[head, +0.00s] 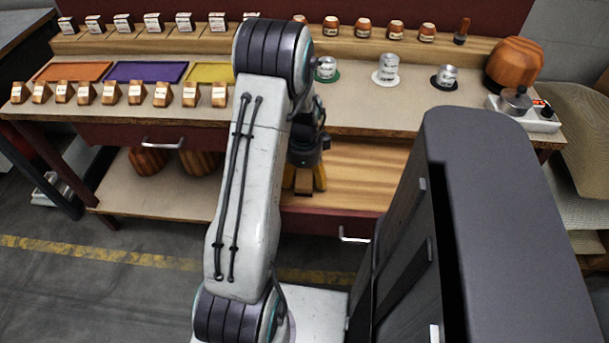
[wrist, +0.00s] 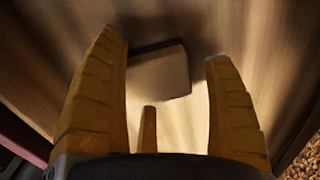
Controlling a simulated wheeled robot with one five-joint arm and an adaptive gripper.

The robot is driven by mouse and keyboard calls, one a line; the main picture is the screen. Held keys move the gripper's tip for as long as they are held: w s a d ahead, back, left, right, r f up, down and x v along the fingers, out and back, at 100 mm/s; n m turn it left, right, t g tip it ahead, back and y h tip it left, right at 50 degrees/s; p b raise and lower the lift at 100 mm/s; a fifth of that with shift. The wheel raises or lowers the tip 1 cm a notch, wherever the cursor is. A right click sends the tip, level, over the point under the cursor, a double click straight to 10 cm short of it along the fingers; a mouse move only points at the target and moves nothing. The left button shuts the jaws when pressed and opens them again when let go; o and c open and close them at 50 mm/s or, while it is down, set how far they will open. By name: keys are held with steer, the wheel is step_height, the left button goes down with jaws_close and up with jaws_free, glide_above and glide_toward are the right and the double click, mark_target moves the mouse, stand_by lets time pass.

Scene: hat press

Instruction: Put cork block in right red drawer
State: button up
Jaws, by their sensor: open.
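The right red drawer is pulled open, with its wooden floor (head: 365,170) bare over much of its area and its red front (head: 325,222) towards me. My gripper (head: 304,188) points down into the drawer, its yellow fingers spread. A small brown block (head: 303,181), which looks like the cork block, shows between the fingers. In the wrist view the block (wrist: 162,74) appears to lie on the drawer floor, just beyond and between the open fingertips (wrist: 163,48), with a visible gap on each side. My arm hides part of the drawer's left side.
The left drawer (head: 165,137) is shut. The tabletop above holds coloured trays (head: 145,72), rows of small labelled blocks, metal weights (head: 387,68) and a hot plate (head: 535,115). A lower shelf (head: 165,190) carries wooden rounded forms.

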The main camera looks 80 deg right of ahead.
mark_target(304, 177)
step_height(304, 177, up, 12)
steer(key=p, duration=0.1)
steer(key=shift+a, duration=0.15)
stand_by(0.3)
steer(key=w+a+r+n+t+h, duration=0.1)
steer(key=w+a+r+n, duration=0.4)
steer(key=w+a+n, duration=0.55)
steer(key=w+a+r+n, duration=0.4)
steer(key=w+a+n, duration=0.3)
steer(key=w, duration=0.6)
steer(key=s+a+r+n+t, duration=0.1)
steer(key=a+n, duration=0.8)
steer(key=a, duration=0.2)
steer(key=s+a+r+n+t+y, duration=0.1)
steer(key=a+n, duration=0.8)
steer(key=a, duration=0.3)
steer(key=shift+s, duration=0.25)
